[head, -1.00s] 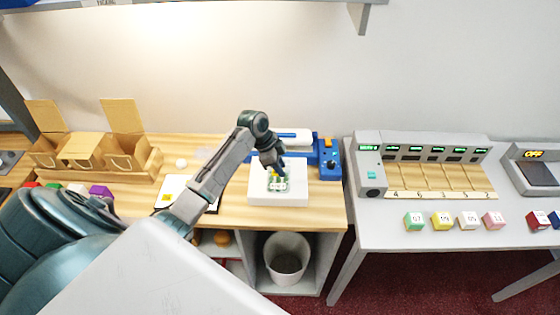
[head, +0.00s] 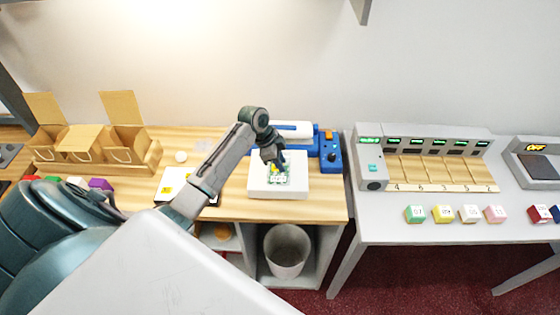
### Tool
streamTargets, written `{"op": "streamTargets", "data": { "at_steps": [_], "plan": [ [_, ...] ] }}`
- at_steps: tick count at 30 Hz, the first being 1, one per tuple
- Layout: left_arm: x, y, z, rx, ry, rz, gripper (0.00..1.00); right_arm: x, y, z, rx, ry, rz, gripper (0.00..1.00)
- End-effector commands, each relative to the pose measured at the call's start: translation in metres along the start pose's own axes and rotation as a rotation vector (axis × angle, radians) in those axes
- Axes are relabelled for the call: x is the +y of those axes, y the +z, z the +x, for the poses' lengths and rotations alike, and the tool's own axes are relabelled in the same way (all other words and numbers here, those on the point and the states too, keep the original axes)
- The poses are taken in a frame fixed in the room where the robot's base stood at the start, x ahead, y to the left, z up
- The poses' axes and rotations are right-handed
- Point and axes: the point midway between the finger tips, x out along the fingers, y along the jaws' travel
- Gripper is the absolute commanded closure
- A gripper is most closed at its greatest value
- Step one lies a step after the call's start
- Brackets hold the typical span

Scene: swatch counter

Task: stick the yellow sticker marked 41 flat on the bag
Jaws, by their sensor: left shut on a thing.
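The bag (head: 286,180) is a small green and white packet lying on a white block (head: 300,187) on the wooden counter. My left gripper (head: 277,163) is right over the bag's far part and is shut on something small. A spot of yellow shows at its fingertips, likely the yellow sticker (head: 276,168). Its number is too small to read, and I cannot tell whether it touches the bag. A white sheet (head: 170,190) with a yellow mark lies left of the block, partly behind my forearm. My right gripper is not in view.
A blue device (head: 331,150) stands right of the block. Cardboard boxes (head: 80,142) and a small white round thing (head: 181,157) are to the left. A grey bin (head: 287,250) is below. A grey machine (head: 425,155) and several coloured cubes occupy the right table.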

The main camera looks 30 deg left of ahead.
Motion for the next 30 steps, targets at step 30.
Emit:
{"op": "streamTargets", "data": {
  "at_steps": [30],
  "plan": [
    [0.0002, 0.0032, 0.0076, 0.0, 0.001, 0.0, 0.86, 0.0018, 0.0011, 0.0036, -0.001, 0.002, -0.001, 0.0]
  ]
}}
